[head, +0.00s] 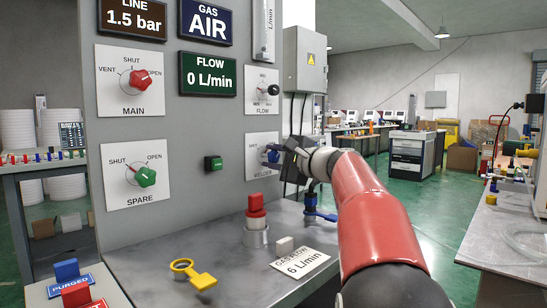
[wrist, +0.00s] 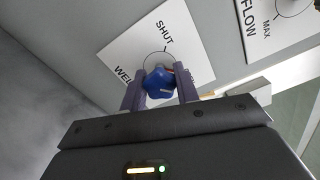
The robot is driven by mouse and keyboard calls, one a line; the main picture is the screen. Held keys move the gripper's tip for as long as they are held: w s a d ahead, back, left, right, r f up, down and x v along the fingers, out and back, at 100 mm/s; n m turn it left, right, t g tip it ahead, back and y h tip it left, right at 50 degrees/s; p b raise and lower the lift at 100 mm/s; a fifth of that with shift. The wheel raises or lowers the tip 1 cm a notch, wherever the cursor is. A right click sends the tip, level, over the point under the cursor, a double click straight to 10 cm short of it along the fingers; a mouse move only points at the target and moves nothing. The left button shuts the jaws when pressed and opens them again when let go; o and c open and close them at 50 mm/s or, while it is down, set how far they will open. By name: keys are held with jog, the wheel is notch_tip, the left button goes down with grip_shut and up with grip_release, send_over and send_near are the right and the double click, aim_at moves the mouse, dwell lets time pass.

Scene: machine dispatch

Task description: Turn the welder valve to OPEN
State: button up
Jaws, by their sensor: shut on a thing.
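The welder valve is a blue knob (wrist: 160,82) on a white plate (wrist: 125,50) marked SHUT and, partly hidden, WELDER. In the head view the plate (head: 253,170) is low on the right of the grey panel, and the blue knob (head: 272,155) shows just beyond my fingers. My gripper (wrist: 160,92) has one finger on each side of the knob and is shut on it; it also shows in the head view (head: 279,152). The OPEN mark is mostly hidden behind a finger. I cannot tell where the knob points.
The FLOW plate (head: 262,92) sits just above the welder plate. The red MAIN knob (head: 139,79) and green SPARE knob (head: 146,177) are further left. A bench (head: 220,255) below holds a red-capped post (head: 256,212), a yellow key-shaped piece (head: 194,273) and a GAS FLOW card (head: 300,262).

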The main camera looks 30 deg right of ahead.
jog(key=o, duration=1)
jog(key=shift+c, duration=0.2)
jog(key=b+v, duration=0.1)
jog(key=v, duration=0.6)
jog(key=shift+s+d, duration=0.2)
jog(key=shift+s, duration=0.15)
